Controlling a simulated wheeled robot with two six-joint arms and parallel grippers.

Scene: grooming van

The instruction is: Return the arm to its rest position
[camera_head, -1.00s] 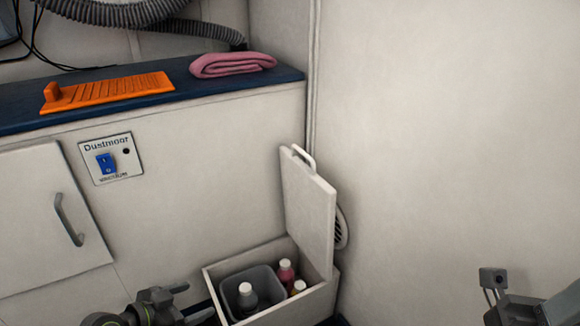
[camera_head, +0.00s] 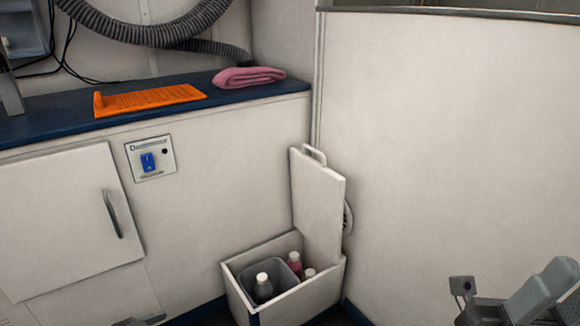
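Neither arm appears to touch anything in view.
An open white box (camera_head: 238,292) with raised lid (camera_head: 317,205) stands on the floor, holding a grey bin and bottles. The blue counter (camera_head: 50,118) carries an orange slatted thing (camera_head: 152,98) and a folded pink towel (camera_head: 248,77). A cabinet door is at left.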

